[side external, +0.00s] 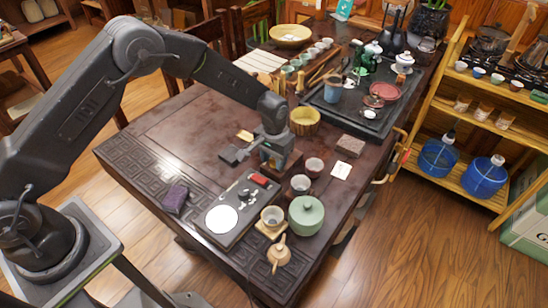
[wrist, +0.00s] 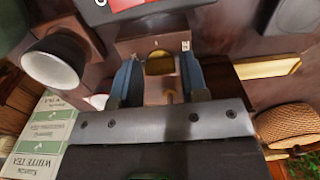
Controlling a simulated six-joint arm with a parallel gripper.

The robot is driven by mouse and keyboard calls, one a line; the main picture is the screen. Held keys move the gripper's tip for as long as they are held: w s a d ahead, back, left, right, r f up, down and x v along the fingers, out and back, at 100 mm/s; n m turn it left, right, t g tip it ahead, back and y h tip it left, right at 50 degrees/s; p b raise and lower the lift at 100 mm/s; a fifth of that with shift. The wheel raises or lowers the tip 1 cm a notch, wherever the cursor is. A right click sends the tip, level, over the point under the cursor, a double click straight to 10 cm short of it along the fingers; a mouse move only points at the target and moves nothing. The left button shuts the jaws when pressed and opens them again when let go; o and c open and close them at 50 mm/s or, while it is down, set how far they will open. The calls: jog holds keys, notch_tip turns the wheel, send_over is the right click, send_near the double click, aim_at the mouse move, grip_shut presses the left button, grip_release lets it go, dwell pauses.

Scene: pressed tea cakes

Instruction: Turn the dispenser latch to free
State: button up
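My gripper (side external: 279,158) is low over the table, behind the black panel with the red switch. In the wrist view its two blue-grey fingers (wrist: 159,72) are spread apart. Between them is a small brass-coloured piece, apparently the latch (wrist: 160,62), on the face of a brown box, apparently the dispenser (wrist: 128,44). Gaps show between the latch and both fingers, so I see no grip on it. In the side view the gripper largely hides the box, and the latch cannot be made out. The latch's exact turn angle is hard to tell.
The black panel (side external: 237,206) has a red switch (side external: 259,180) and a white disc. A yellow basket (side external: 305,121) is behind.

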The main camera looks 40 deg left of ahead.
jog(key=c, duration=0.6)
jog(key=shift+o, duration=0.2)
jog(key=shift+m, duration=0.3)
jog(key=m, duration=1.1)
jog(key=shift+m, duration=0.4)
jog(key=m, duration=0.5)
jog(key=shift+m, duration=0.4)
jog(key=o, duration=0.9)
